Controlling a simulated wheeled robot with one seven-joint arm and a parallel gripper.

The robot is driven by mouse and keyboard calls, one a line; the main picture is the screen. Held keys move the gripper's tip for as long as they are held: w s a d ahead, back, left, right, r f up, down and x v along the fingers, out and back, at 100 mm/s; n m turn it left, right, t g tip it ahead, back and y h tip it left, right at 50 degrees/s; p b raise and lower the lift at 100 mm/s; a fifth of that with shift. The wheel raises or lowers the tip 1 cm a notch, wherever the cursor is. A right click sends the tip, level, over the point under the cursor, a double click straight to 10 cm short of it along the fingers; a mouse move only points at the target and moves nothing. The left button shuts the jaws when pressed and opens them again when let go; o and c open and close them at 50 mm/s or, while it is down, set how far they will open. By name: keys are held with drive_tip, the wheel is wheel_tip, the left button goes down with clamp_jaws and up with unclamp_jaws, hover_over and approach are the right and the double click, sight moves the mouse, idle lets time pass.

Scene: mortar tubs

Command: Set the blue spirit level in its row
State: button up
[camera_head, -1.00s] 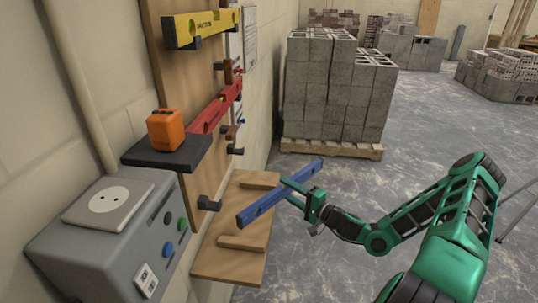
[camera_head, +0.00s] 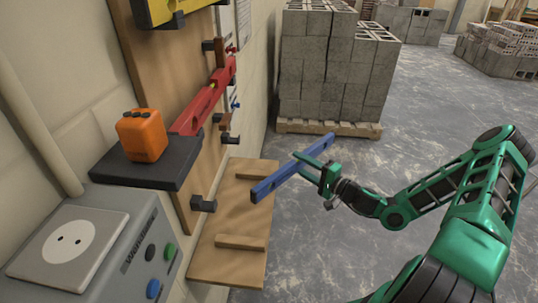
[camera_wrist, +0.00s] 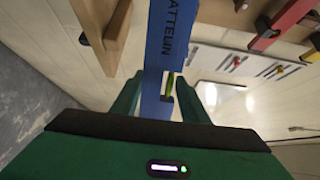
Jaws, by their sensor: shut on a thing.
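The blue spirit level (camera_head: 292,168) is held in the air in front of the board, over the right side of the wooden shelf. In the wrist view the level (camera_wrist: 168,45) runs up between the green fingers of my gripper (camera_wrist: 166,98), with lettering and a vial showing. The wooden board (camera_head: 160,85) carries rows of dark hooks. A red level (camera_head: 203,104) lies on one row and a yellow level (camera_head: 172,8) on the row above. A lower dark hook (camera_head: 204,204) below the red level is bare.
A wooden shelf (camera_head: 228,262) with raised strips juts out below the hooks. An orange device (camera_head: 142,135) sits on a dark bracket (camera_head: 150,172) at left, above a grey electric box (camera_head: 110,255).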

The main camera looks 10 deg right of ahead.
drive_tip(key=a+r+n+g+y, duration=0.1)
drive_tip(key=a+r, duration=0.1)
drive_tip(key=s+a+r+n+g+y, duration=0.1)
drive_tip(key=a+r+y, duration=0.1)
drive_tip(key=s+a+r+n+g+y, duration=0.1)
drive_tip(key=a+r+g, duration=0.1)
drive_tip(key=shift+s+a+r+n, duration=0.2)
drive_tip(key=shift+a+r+n, duration=0.05)
drive_tip(key=shift+a+n, duration=0.15)
drive_tip(key=s+a+r+n+g+y, duration=0.1)
drive_tip(key=a, duration=0.1)
drive_tip(key=s+a+r+n+g+y, duration=0.1)
drive_tip(key=s+a+r+g, duration=0.1)
drive_tip(key=s+a+r+n+g+y, duration=0.1)
drive_tip(key=a+r, duration=0.1)
drive_tip(key=shift+s+r+n+g, duration=0.25)
drive_tip(key=shift+n+g, duration=0.05)
drive_tip(key=shift+g, duration=0.1)
drive_tip(key=shift+f+x, duration=0.15)
drive_tip(key=shift+x, duration=2.2)
drive_tip(key=shift+f+x, duration=0.15)
drive_tip(key=shift+x, duration=2.15)
drive_tip(key=shift+f+x, duration=0.15)
drive_tip(key=shift+x, duration=2.2)
drive_tip(key=shift+f, duration=0.8)
drive_tip(key=o, duration=1.2)
drive_tip(key=shift+f, duration=0.1)
